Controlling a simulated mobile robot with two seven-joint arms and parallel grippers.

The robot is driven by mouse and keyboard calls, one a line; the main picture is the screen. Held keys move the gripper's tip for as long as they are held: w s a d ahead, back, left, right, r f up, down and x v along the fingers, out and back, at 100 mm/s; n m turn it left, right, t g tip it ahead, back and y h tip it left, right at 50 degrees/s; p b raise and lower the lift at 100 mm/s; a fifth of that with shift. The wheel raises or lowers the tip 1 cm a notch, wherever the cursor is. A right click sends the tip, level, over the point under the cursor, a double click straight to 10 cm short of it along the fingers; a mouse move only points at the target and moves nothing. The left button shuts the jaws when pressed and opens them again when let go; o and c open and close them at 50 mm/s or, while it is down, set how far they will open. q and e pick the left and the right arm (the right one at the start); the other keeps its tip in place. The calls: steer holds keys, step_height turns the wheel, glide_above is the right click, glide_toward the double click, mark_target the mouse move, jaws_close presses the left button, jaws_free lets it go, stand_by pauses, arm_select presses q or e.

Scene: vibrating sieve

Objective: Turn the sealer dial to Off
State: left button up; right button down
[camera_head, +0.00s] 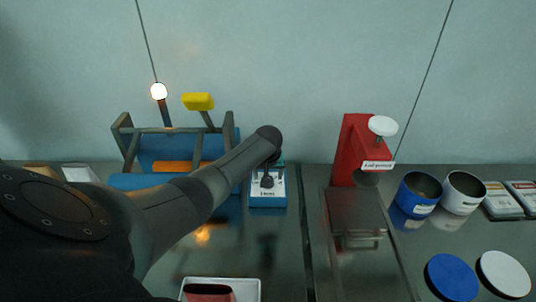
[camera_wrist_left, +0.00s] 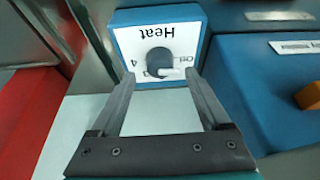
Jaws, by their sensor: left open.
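The sealer dial is a round black knob (camera_wrist_left: 160,60) on the white face of a small blue box (camera_wrist_left: 128,48). The face reads "Heat", with a "4" to the knob's left and a small, partly hidden label to its right. A white mark on the knob points to the lower right in the wrist view. In the head view the blue box (camera_head: 268,202) stands under the end of my left arm. My left gripper (camera_wrist_left: 163,88) is open and empty, its fingertips just short of the knob on either side. My right gripper is not in view.
A blue machine with grey frame (camera_head: 190,145) stands left of the box. A red press (camera_head: 350,150) stands to the right, with a blue cup (camera_head: 417,195), a white cup (camera_head: 462,190) and two lids. A white tray (camera_head: 250,288) holds a red object in front.

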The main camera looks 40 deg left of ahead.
arm_select(q)
steer(key=p+v, duration=0.3)
steer(key=v, duration=0.9)
steer(key=shift+r, duration=0.2)
steer(key=shift+d, duration=0.1)
